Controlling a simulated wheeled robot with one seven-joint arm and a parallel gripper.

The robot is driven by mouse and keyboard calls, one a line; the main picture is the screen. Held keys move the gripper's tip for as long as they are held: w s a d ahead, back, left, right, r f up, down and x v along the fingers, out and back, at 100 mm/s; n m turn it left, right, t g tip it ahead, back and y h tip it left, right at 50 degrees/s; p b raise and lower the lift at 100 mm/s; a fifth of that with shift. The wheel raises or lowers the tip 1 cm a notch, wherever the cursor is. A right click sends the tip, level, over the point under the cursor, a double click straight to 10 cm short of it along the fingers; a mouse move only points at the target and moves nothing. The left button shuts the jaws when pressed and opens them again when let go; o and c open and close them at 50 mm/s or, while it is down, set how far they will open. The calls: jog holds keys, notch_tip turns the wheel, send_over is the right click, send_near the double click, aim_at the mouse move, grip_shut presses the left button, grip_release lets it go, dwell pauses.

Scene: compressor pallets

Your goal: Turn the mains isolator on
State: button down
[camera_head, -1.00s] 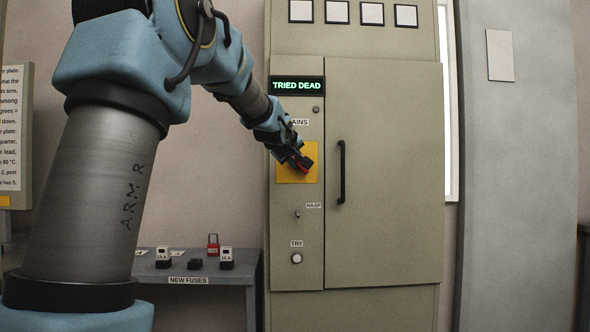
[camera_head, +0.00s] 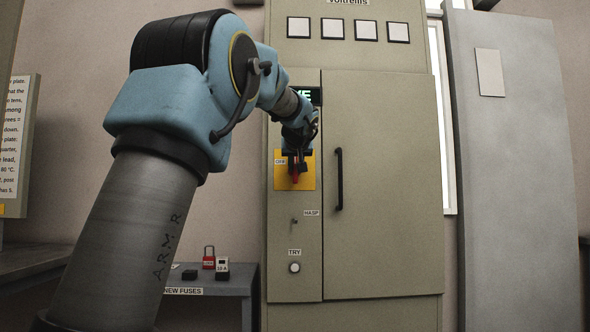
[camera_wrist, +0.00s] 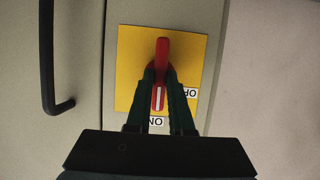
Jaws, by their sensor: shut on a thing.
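The mains isolator is a red handle (camera_wrist: 161,56) on a yellow plate (camera_wrist: 129,60) on the cabinet front. In the wrist view its white line points at the ON label (camera_wrist: 155,121); the OFF label (camera_wrist: 190,93) is off to the side. My gripper (camera_wrist: 161,74) is shut on the handle, one finger on each side. In the head view the handle (camera_head: 295,172) stands about upright on the plate (camera_head: 309,178), partly hidden by my gripper (camera_head: 297,160). The green display (camera_head: 305,95) above is partly covered by my arm; its last letters look like VE.
The cabinet door has a black handle (camera_head: 339,179) right of the plate. The hasp (camera_head: 294,222) and the TRY button (camera_head: 295,267) sit below. A side table (camera_head: 235,284) at lower left holds fuses and a red padlock (camera_head: 209,258).

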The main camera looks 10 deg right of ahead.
dwell(0.4)
jog(key=c, duration=0.8)
grip_release()
jog(key=b+v, duration=0.1)
jog(key=v, duration=0.9)
jog(key=shift+s+r+b, duration=0.2)
jog(key=shift+s+b, duration=0.15)
jog(key=shift+b, duration=0.05)
